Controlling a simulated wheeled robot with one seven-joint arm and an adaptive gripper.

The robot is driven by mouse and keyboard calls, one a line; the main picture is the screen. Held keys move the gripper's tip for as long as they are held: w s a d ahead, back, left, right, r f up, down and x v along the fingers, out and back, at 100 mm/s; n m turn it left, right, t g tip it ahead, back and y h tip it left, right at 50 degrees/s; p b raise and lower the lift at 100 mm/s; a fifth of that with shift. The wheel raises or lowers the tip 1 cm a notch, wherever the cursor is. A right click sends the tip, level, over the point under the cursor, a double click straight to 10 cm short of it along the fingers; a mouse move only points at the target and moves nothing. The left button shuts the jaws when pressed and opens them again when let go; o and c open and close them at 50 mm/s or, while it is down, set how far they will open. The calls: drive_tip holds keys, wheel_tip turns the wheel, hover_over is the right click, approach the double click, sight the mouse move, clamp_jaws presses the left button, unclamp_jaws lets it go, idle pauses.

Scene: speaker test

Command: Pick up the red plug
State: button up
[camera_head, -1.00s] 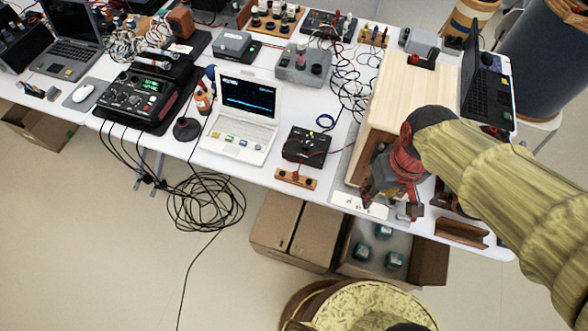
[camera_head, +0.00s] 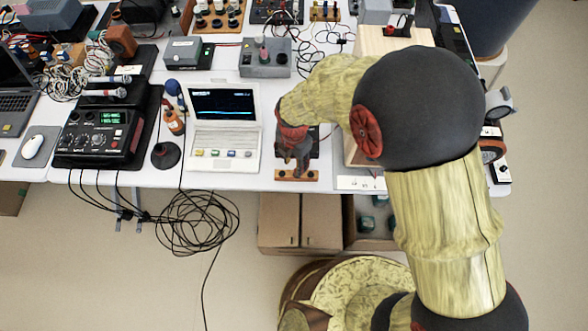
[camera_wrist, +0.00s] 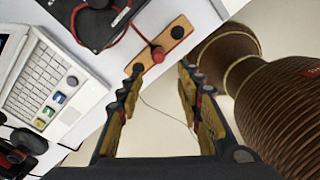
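The red plug (camera_wrist: 157,53) stands in a wooden strip (camera_wrist: 178,38) with black sockets at the table's front edge, with a red cable running from it. The strip also shows in the head view (camera_head: 312,175), where my gripper (camera_head: 292,168) is in front of it and the plug is hidden. In the wrist view my gripper (camera_wrist: 160,77) is open. Its two fingers are apart with nothing between them, and the plug appears just beyond the gap between the fingertips.
A black box (camera_wrist: 98,20) with a red cable lies beside the strip. A white laptop (camera_head: 224,130) stands to the left. A wooden box (camera_head: 358,130) is to the right, behind my arm. Cardboard boxes (camera_head: 280,222) stand on the floor below the table edge.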

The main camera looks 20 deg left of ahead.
drive_tip(key=f+n, duration=0.1)
drive_tip(key=f, duration=0.1)
drive_tip(key=w+f+n+b, duration=0.1)
drive_tip(key=f, duration=0.2)
drive_tip(key=f+n+b, duration=0.1)
drive_tip(key=f, duration=0.1)
drive_tip(key=shift+w+d+f+n, duration=0.15)
drive_tip(key=shift+d+f+n, duration=0.15)
drive_tip(key=shift+f, duration=0.1)
drive_tip(key=shift+c, duration=1.1)
clamp_jaws()
